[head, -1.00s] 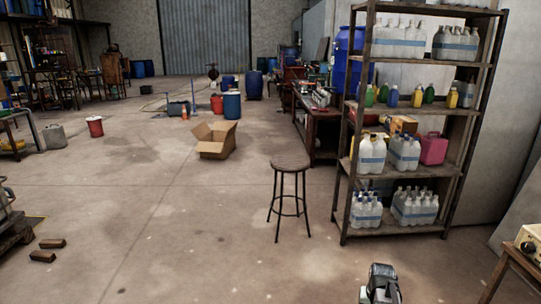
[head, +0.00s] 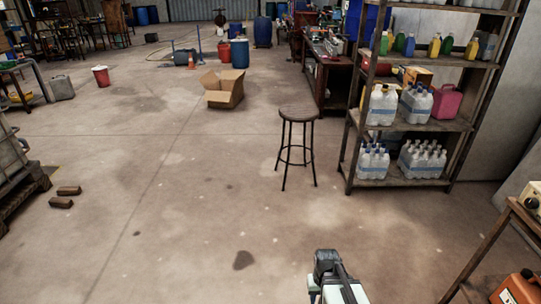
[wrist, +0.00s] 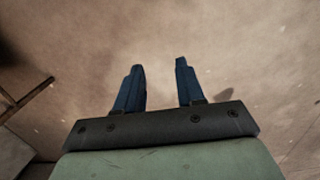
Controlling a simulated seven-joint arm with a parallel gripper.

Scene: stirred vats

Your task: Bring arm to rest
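My gripper (wrist: 160,85) shows in the wrist view with its two dark blue fingers apart and nothing between them. Bare concrete floor lies beyond the fingertips. In the head view, part of my arm (head: 335,280) rises at the bottom edge, right of centre, over open floor. The fingers cannot be made out in the head view.
A round stool (head: 298,115) stands ahead, left of a shelf rack (head: 420,125) with bottles. A wooden table (head: 510,235) stands close at the right edge. An open cardboard box (head: 223,92) and two blocks (head: 62,202) lie on the floor.

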